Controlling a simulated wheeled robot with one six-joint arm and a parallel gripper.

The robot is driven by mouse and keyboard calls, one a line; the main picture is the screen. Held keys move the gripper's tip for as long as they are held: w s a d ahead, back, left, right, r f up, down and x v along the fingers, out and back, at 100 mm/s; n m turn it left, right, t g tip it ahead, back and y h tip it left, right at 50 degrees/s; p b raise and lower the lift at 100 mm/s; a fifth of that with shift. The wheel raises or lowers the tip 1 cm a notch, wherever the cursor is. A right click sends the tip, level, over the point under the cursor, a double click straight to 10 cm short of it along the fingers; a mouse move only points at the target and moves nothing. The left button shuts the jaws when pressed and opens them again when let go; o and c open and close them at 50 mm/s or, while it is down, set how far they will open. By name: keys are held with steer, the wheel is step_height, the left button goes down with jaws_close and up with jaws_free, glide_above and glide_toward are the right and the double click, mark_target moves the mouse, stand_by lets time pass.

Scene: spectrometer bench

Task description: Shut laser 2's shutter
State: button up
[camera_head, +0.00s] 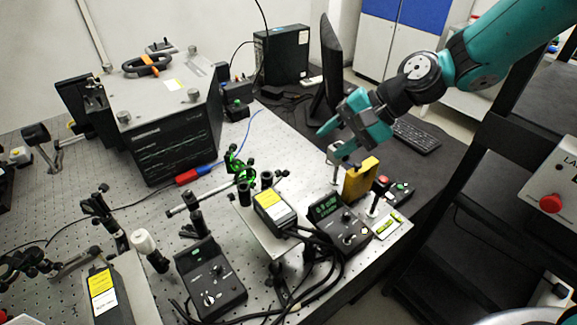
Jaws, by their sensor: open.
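Two black laser heads with yellow labels are in view: one on a raised plate at the centre (272,208), one at the lower left (103,292). I cannot read which is laser 2. Green light shows on the optics (240,168) just behind the centre head. A control box with a lit green display (340,220) stands right of the centre head; a second control box (211,280) stands left of it. No shutter can be told apart for certain. My gripper (334,146) is open and empty, above the bench's right side, behind and above a yellow block (361,178).
Beside the yellow block are a small box with a red button (383,183) and a thin post (374,204). Black cables (318,262) loop in front of the centre plate. A large black instrument (170,130) fills the back left. A monitor (331,75) and keyboard (416,136) stand behind my gripper.

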steer(key=p+x, duration=0.2)
steer(key=x, duration=1)
steer(key=shift+p, duration=0.35)
steer(key=shift+c, duration=0.4)
